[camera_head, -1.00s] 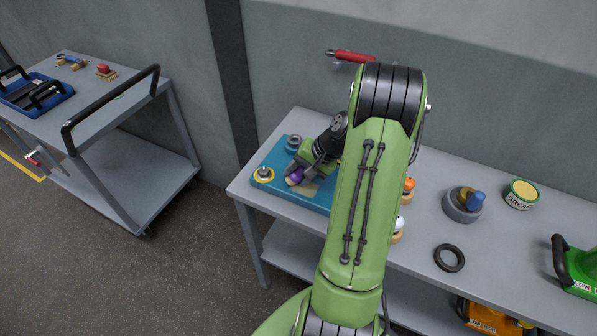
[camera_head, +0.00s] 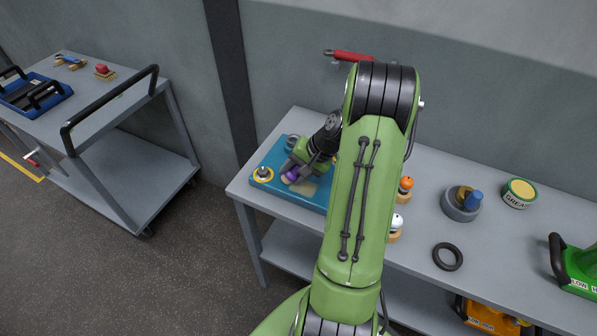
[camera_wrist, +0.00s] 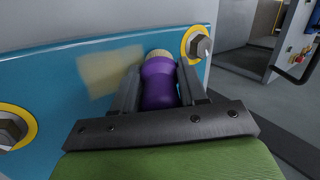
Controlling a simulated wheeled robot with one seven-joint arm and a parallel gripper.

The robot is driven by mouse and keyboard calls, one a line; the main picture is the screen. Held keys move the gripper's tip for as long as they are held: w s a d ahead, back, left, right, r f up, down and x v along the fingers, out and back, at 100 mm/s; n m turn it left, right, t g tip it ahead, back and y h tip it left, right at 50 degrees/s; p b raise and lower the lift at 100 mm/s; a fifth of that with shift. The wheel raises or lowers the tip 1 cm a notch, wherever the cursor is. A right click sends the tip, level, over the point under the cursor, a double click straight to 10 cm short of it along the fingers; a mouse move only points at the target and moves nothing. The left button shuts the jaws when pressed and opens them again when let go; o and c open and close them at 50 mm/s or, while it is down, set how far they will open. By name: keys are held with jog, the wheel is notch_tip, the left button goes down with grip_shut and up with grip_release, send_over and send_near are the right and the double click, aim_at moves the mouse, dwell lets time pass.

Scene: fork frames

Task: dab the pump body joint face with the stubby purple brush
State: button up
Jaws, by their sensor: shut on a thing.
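The stubby purple brush (camera_wrist: 160,85) is held between the two fingers of my gripper (camera_wrist: 158,88), and its pale bristle end points away from me. The same purple handle (camera_head: 291,177) shows in the head view. The brush is at the blue-teal joint face (camera_wrist: 60,85) of the pump body (camera_head: 265,180), close to a yellow-ringed bolt (camera_wrist: 196,43). A tan patch (camera_wrist: 108,70) lies on the face left of the brush. I cannot tell whether the bristles touch the face. My gripper (camera_head: 289,174) hides part of the face in the head view.
Right of my arm on the grey bench are orange-topped and white-topped brushes (camera_head: 397,222), a grey cup (camera_head: 459,208), a grease tin (camera_head: 520,192) and a black ring (camera_head: 447,256). A cart (camera_head: 110,100) stands left, apart from the bench.

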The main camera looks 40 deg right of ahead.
jog(key=shift+s, duration=0.15)
jog(key=shift+s+d+f, duration=0.1)
jog(key=shift+s+d, duration=0.2)
jog(key=shift+s, duration=0.55)
jog(key=shift+w, duration=0.1)
jog(key=shift+w+a, duration=0.25)
jog(key=shift+w, duration=0.6)
jog(key=shift+s, duration=0.15)
jog(key=shift+s+d, duration=0.25)
jog(key=shift+s, duration=0.5)
